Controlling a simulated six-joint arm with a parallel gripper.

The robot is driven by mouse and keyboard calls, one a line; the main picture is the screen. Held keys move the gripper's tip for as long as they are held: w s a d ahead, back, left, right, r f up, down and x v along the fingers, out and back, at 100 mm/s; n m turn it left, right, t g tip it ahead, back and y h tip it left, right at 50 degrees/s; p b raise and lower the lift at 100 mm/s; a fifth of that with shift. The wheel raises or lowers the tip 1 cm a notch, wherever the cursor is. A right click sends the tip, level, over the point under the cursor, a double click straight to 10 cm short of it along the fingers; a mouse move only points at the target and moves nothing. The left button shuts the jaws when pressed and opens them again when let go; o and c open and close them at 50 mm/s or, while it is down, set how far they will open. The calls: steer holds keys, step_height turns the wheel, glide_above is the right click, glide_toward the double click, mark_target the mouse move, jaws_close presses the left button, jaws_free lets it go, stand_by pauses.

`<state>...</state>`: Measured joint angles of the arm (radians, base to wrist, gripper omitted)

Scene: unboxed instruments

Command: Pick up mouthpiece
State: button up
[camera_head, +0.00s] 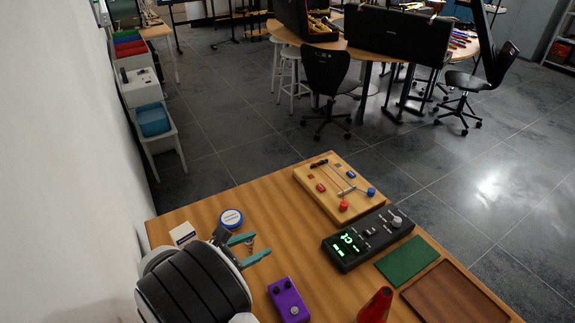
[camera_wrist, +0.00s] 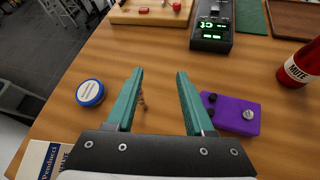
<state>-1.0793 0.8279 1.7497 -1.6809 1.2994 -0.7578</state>
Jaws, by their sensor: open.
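My gripper (camera_head: 262,244) is open, its two teal fingers apart above the wooden table; both fingers also show in the wrist view (camera_wrist: 160,73). A small brownish, metallic-looking piece (camera_wrist: 142,100), which may be the mouthpiece, shows just right of the left finger's inner edge in the wrist view. The finger partly hides it. In the head view the same small piece (camera_head: 249,243) shows between the fingers. It is too small to make out its shape, and I cannot tell how far below the fingers it is. Nothing is held.
Around the gripper are a blue-and-white round tin (camera_wrist: 90,93), a white box (camera_head: 183,234), a purple pedal (camera_wrist: 236,115) close right and a red mute (camera_head: 375,306). A black device (camera_head: 366,240), wooden board (camera_head: 325,191), green mat (camera_head: 407,261) and brown tray (camera_head: 455,296) lie farther right.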

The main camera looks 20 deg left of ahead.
mark_target(258, 251)
steer(key=a+f+n, duration=0.1)
steer(key=a+f+n+t, duration=0.1)
steer(key=a, duration=0.1)
steer(key=a+f+n+y, duration=0.1)
steer(key=f, duration=0.1)
steer(key=shift+s+a, duration=0.2)
steer(key=shift+s, duration=0.1)
steer(key=f, duration=0.1)
steer(key=w+f+n+t, duration=0.1)
steer(key=f, duration=0.1)
steer(key=shift+f, duration=0.25)
steer(key=x, duration=0.7)
steer(key=shift+w+f, duration=0.25)
steer(key=shift+f, duration=0.1)
steer(key=shift+d, duration=0.1)
jaws_close()
